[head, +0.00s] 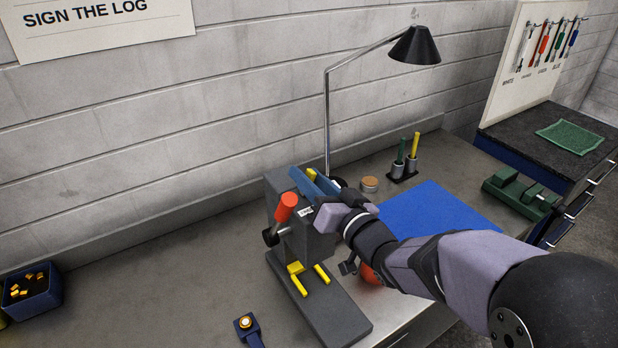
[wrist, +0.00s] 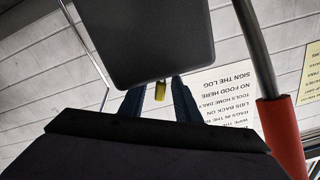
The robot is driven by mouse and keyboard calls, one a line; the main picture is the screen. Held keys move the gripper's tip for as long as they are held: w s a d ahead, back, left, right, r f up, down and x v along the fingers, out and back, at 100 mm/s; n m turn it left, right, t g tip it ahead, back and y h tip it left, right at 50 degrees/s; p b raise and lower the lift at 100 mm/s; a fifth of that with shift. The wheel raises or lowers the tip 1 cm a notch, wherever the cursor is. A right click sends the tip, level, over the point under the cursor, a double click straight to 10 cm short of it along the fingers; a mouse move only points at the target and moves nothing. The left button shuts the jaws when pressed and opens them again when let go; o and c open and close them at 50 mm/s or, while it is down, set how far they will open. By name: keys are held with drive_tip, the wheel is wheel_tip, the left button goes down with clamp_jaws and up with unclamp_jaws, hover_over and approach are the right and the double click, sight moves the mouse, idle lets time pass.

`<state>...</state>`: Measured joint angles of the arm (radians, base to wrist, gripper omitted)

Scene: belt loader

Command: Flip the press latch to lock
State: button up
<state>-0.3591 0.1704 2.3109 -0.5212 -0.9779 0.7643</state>
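The dark grey press (head: 335,300) stands on the bench, with a red-handled lever (head: 286,207) at its left side. A small yellow tab (head: 312,173), which looks like the latch, shows at the top of the press. In the wrist view the yellow tab (wrist: 160,91) hangs at the lower edge of the press head (wrist: 150,40). My gripper (head: 316,186) has blue fingers and is at the top of the press. In the wrist view the fingers are apart, one on each side of the tab, with small gaps visible. Contact is hard to tell.
The red lever grip (wrist: 283,137) is close on the right in the wrist view. A lamp (head: 415,46) stands behind the press. A blue mat (head: 435,208), a pen holder (head: 403,168) and a blue bin (head: 32,293) are on the bench. A red ball-like object (head: 369,274) is partly hidden.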

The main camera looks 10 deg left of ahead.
drive_tip(key=shift+b+v, duration=1.15)
drive_tip(key=shift+v, duration=2.55)
drive_tip(key=d+f+m+g+h, duration=0.3)
drive_tip(key=d+f+h, duration=0.8)
drive_tip(key=d+f, duration=0.65)
drive_tip(key=s+d+f+g, duration=0.1)
drive_tip(key=s+f+g, duration=0.1)
drive_tip(key=s, duration=0.4)
drive_tip(key=s+d+f+g+h, duration=0.1)
drive_tip(key=s+d+f+g, duration=0.1)
drive_tip(key=s, duration=0.4)
drive_tip(key=s+d+f+g, duration=0.2)
drive_tip(key=s+f+g, duration=0.1)
drive_tip(key=s+g, duration=0.2)
drive_tip(key=shift+s+d+f+m+g+h, duration=0.15)
drive_tip(key=shift+s+d+m+g+h, duration=0.2)
drive_tip(key=shift+s, duration=0.45)
